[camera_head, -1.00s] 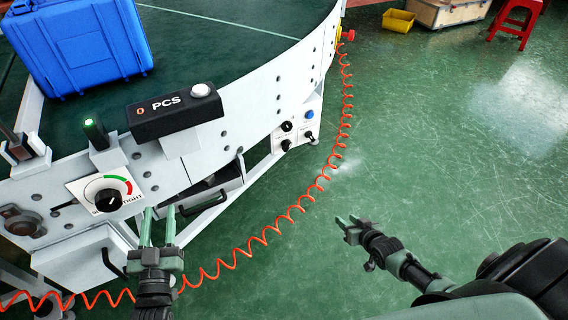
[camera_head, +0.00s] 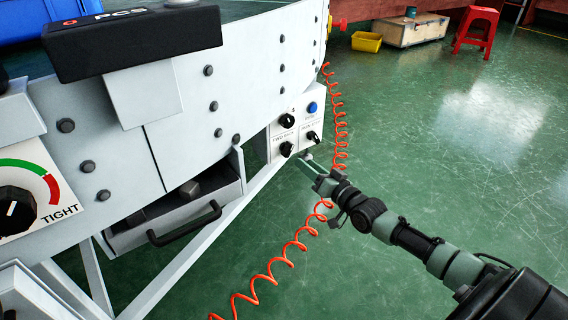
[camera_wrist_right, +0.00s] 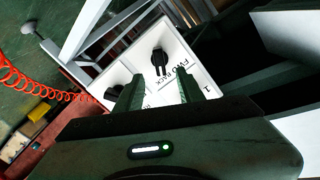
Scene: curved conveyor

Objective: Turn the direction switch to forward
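The direction switch is a black knob (camera_head: 287,148) at the lower left of a white control panel (camera_head: 299,126) on the conveyor's side, with FWD and BACK lettering above it. In the right wrist view the knob (camera_wrist_right: 159,61) stands close beyond my fingertips, with its label upside down. I cannot tell which way it is set. My right gripper (camera_head: 309,168) is just below and right of the panel, pointing at it. In the wrist view its two fingers (camera_wrist_right: 157,91) are apart, with nothing between them. They do not appear to touch the knob. My left gripper is out of view.
The panel also has an upper black knob (camera_head: 287,120), a blue button (camera_head: 312,107) and a lower right knob (camera_head: 312,137). An orange coiled cable (camera_head: 291,250) hangs beside my right gripper. A drawer (camera_head: 180,212) is left of the panel.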

